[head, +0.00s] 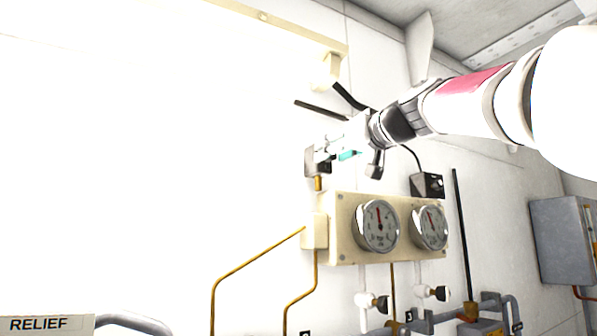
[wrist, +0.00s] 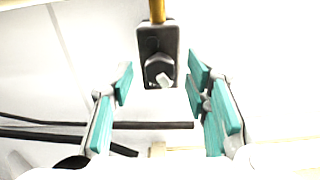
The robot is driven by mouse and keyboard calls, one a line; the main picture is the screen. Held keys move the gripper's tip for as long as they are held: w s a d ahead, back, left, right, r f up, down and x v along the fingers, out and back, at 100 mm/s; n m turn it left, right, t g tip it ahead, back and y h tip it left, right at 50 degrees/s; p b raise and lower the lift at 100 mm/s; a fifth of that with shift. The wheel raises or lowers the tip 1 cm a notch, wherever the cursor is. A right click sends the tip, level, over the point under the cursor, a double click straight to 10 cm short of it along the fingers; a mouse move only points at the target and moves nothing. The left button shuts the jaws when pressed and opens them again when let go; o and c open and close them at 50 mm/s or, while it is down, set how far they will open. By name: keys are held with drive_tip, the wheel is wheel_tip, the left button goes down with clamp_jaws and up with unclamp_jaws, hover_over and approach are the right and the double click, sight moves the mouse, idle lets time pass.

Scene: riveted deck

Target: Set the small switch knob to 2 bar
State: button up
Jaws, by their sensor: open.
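The small switch knob (wrist: 158,72) is a dark round knob with a pale pointer, on a dark switch box (wrist: 158,38) in the wrist view. The pointer slants toward the lower right in that view; I cannot read any scale marks. In the head view the dark switch box (head: 311,163) sits above the gauge panel, partly behind my gripper. My gripper (wrist: 160,84) is open with its teal pads on either side of the knob, apart from it. My gripper (head: 335,155) in the head view is beside the box, and the knob's face is hidden there.
A cream panel (head: 346,249) with two round gauges (head: 377,226) (head: 429,227) is below my gripper. Brass pipes (head: 255,254) run down the wall. Black-handled valves (head: 372,302) sit lower. A dark rod (wrist: 150,125) crosses below the knob in the wrist view.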

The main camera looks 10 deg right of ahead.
clamp_jaws()
drive_tip(key=shift+m, duration=0.3)
drive_tip(key=m+p, duration=0.2)
drive_tip(key=m, duration=0.9)
drive_tip(key=shift+f, duration=0.1)
drive_tip(key=shift+w, duration=0.1)
idle(0.6)
